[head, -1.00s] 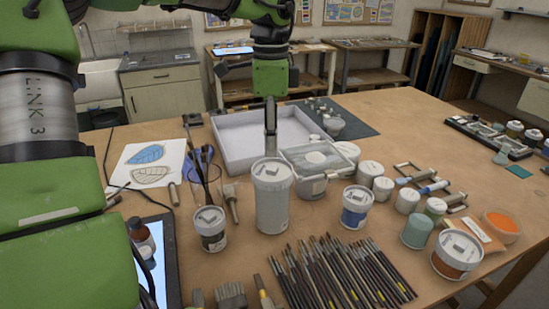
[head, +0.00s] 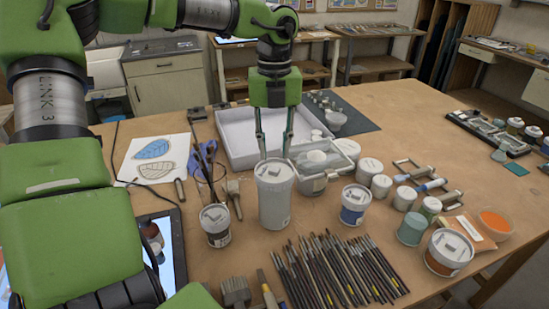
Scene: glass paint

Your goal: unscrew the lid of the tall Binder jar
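The tall white jar (head: 274,208), which I take as the Binder jar, stands upright in the middle of the table. Its round white lid (head: 274,172) is on top; any lettering is too small to read. My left gripper (head: 275,152) points down with its two fingers spread apart and nothing between them. Its fingertips show at the far edge of the lid; I cannot tell whether they are above it or behind it. My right gripper is not in view.
A small dark-labelled jar (head: 215,226) and a blue-labelled jar (head: 355,205) flank the tall jar. Behind it are a white tray (head: 232,148) and a clear box (head: 345,148). Brushes (head: 335,270) lie in front.

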